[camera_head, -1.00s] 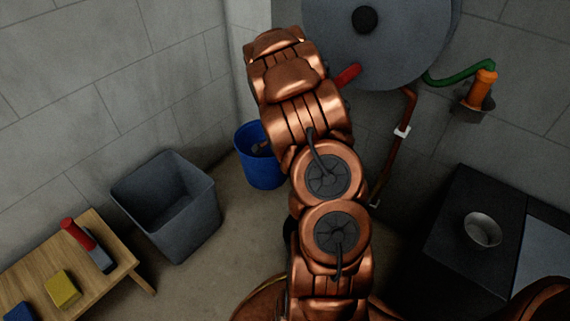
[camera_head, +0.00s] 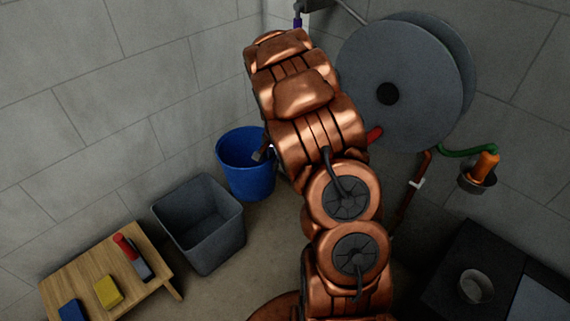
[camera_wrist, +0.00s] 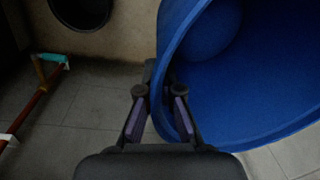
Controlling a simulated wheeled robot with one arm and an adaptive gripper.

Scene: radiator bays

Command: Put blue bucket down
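The blue bucket (camera_head: 240,180) is beyond the grey bin, by the back wall and partly behind my arm. Whether its base touches the floor is unclear. In the wrist view it fills the right side, tilted in the picture, its open mouth showing the inside (camera_wrist: 250,75). My gripper (camera_wrist: 160,92) straddles its near rim, one finger outside and one inside, with the wall between them, and appears shut on it. In the head view only a small grey piece of my gripper (camera_head: 261,153) shows at the bucket's right rim.
A grey bin (camera_head: 205,240) stands in front of the bucket. A wooden bench (camera_head: 75,280) holds a red-handled tool, a yellow block and a blue block. A large grey reel (camera_head: 400,75) and an orange fitting (camera_head: 486,165) are to the right. Some floor shows between.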

